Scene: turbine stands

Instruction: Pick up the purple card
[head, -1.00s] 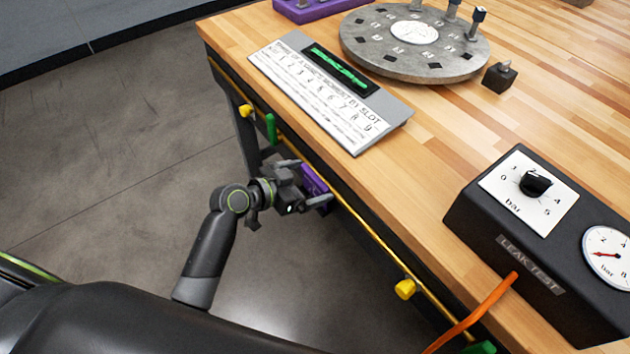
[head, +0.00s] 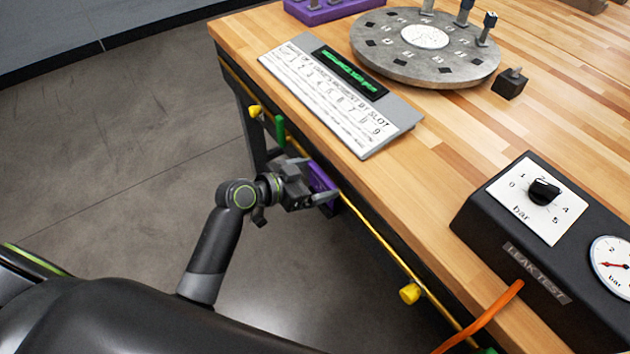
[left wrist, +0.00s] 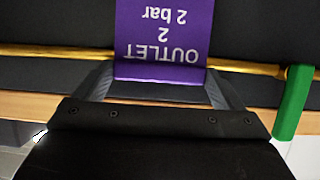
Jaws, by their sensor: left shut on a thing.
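The purple card (head: 321,182) is at the front side of the wooden bench, by the yellow rail (head: 372,232). In the left wrist view the purple card (left wrist: 163,38) reads "OUTLET 2 2 bar", upside down, and lies in front of the rail. My left gripper (head: 326,182) is shut on the card, with one finger on each side of its lower part in the wrist view. Part of the card is hidden by the fingers in the head view. My right gripper is not in view.
A green piece (head: 279,131) and yellow knobs (head: 410,293) sit along the rail. On the bench are a slot chart (head: 335,95), a round grey disc (head: 450,65), and a black leak test box (head: 480,225) with an orange hose (head: 485,318). Floor left of the bench is clear.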

